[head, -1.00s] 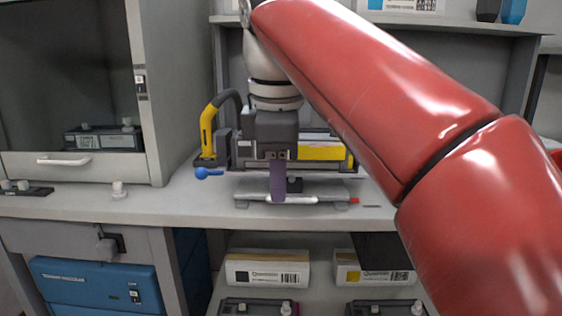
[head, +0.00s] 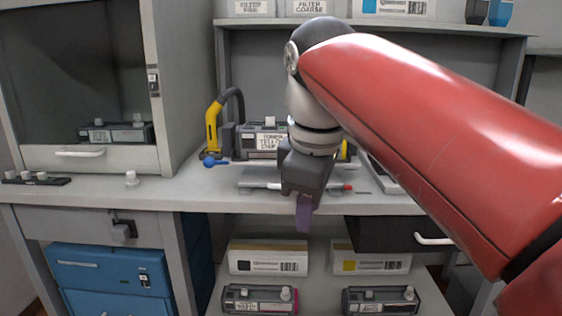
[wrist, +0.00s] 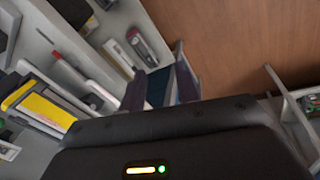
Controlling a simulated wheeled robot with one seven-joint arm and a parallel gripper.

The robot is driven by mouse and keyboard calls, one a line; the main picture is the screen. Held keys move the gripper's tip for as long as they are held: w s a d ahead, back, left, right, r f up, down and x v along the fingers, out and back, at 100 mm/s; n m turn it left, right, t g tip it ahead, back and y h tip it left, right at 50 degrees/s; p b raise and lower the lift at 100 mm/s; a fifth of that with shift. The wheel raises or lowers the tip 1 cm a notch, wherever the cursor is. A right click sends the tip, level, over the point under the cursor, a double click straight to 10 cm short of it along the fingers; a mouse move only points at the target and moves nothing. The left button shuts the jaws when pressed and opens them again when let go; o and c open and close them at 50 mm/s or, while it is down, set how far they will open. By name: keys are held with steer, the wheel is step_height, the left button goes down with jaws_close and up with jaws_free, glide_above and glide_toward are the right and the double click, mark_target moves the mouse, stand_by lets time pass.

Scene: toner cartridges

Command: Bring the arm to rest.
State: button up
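My gripper (head: 304,215) hangs in front of the bench edge, tilted, with purple fingers pointing down. In the wrist view its two fingers (wrist: 160,88) stand apart with nothing held between them. My red arm reaches in from the right. A toner cartridge with a yellow label (head: 262,141) sits on the bench behind my gripper, partly hidden by it. A yellow-topped cartridge also shows at the left in the wrist view (wrist: 42,104), clear of the fingers.
A hood cabinet (head: 182,90) stands left on the bench (head: 90,194). A yellow-handled hose (head: 212,126) and a blue knob (head: 209,161) are left of the cartridge. Below are boxes (head: 268,258), cartridges and a dark drawer (head: 395,234). Brown floor (wrist: 235,40) shows beyond the fingers.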

steer(key=s+d+f+m+t, duration=0.1)
steer(key=s+d+f+m, duration=0.2)
steer(key=f, duration=0.4)
steer(key=s+d+f+m+t, duration=0.1)
steer(key=s+d+f+m, duration=0.3)
steer(key=f+m, duration=0.2)
steer(key=s+d+f+m, duration=0.3)
steer(key=d+f+m, duration=0.1)
steer(key=f, duration=0.5)
steer(key=shift+s+d+f+m+t, duration=0.2)
steer(key=shift+m+t, duration=0.2)
